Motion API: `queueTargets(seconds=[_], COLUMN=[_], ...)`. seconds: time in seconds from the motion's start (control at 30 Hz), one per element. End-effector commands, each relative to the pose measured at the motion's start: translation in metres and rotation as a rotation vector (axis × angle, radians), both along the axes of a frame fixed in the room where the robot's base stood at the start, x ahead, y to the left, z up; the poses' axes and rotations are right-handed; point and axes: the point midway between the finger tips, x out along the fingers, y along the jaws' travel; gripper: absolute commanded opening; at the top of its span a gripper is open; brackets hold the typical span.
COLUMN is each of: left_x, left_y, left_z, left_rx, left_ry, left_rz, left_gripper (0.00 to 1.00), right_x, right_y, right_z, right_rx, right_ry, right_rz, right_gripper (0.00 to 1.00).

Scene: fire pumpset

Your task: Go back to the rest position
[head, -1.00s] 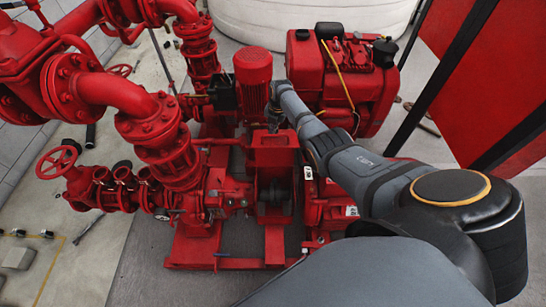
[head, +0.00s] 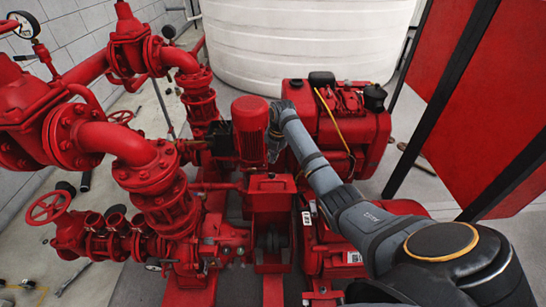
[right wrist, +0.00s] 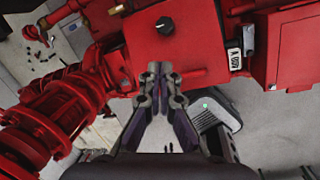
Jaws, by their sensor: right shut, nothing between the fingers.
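My right gripper (head: 272,156) is shut and empty in the head view, beside the red upright motor (head: 250,125) and above a red box (head: 272,187) of the pumpset. In the right wrist view its closed fingertips (right wrist: 160,68) meet in front of a red box face with a dark round knob (right wrist: 165,25). I cannot tell whether the fingertips touch the box. My right arm reaches in from the lower right. My left gripper does not show in either view.
Red pipes and valves, with a handwheel (head: 48,207), fill the left side. A red engine block (head: 335,130) stands behind my right arm. A white tank (head: 310,45) is at the back. A red panel with a black frame (head: 480,100) stands at the right.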

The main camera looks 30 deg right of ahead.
Motion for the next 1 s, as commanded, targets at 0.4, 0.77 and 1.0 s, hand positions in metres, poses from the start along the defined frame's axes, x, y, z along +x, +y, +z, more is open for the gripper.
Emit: queueTargets(seconds=[0.4, 0.77, 1.0], left_x=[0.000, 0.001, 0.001], left_y=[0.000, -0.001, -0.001], left_z=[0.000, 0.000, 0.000], left_rx=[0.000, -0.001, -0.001], left_ry=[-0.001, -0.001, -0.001], left_rz=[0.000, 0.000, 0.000], left_gripper=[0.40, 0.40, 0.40], right_x=[-0.003, -0.075, -0.177], right_y=[0.000, 0.048, 0.096], right_z=[0.009, -0.056, -0.081], right_rx=[0.001, 0.035, 0.178], right_ry=[0.002, -0.008, -0.068], right_rz=[-0.001, -0.509, -1.171], right_gripper=[0.00, 0.00, 0.00])
